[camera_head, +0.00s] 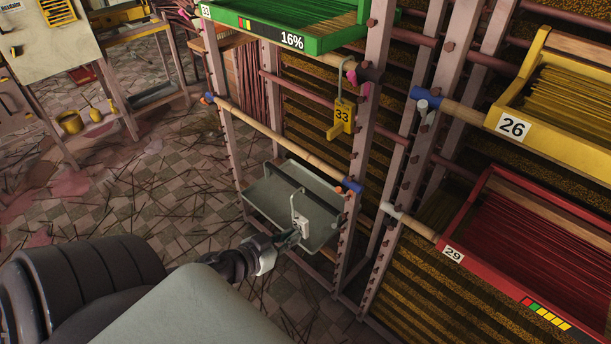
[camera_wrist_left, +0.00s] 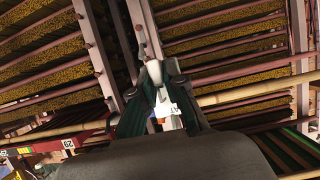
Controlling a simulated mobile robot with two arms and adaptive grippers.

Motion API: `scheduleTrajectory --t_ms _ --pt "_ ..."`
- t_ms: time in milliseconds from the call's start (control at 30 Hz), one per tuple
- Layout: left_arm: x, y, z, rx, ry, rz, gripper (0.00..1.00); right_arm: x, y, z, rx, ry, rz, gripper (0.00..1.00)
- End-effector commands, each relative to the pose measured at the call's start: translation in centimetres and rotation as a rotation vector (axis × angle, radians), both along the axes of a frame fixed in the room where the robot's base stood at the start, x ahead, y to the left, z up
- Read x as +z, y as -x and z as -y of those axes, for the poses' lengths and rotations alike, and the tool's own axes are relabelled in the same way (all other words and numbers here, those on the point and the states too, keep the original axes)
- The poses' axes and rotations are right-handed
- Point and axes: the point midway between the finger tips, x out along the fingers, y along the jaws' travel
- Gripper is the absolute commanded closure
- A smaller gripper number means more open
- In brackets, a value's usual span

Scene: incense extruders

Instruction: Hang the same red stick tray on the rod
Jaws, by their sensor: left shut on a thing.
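My left gripper (camera_head: 288,239) is shut on a small pale tag (camera_head: 302,224) with a tall hooked wire on top. The hook stands roughly upright in the head view. In the left wrist view the tag (camera_wrist_left: 168,112) sits between the two dark fingers. A wooden rod (camera_head: 275,138) with a blue end spans the rack above and behind the gripper; tag and rod appear apart. The red tray (camera_head: 487,208) of red sticks, labelled 29, rests in the right-hand rack. My right gripper is not in view.
A grey tray (camera_head: 262,204) lies low in the rack behind the gripper. A green tray (camera_head: 262,31) is above; a yellow tray (camera_head: 550,130) is at right. Upright posts flank the rod.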

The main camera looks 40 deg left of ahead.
Motion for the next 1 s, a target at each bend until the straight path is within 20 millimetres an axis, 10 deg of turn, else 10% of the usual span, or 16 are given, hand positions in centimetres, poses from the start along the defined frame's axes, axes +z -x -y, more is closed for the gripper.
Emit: scheduleTrajectory --t_ms 300,1000 --pt "0.0 4.1 -0.3 0.003 0.001 -0.002 1.0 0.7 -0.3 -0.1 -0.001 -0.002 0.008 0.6" --pt "0.9 4.5 -0.4 0.001 -0.001 0.0 1.0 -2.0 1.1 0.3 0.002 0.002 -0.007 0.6"
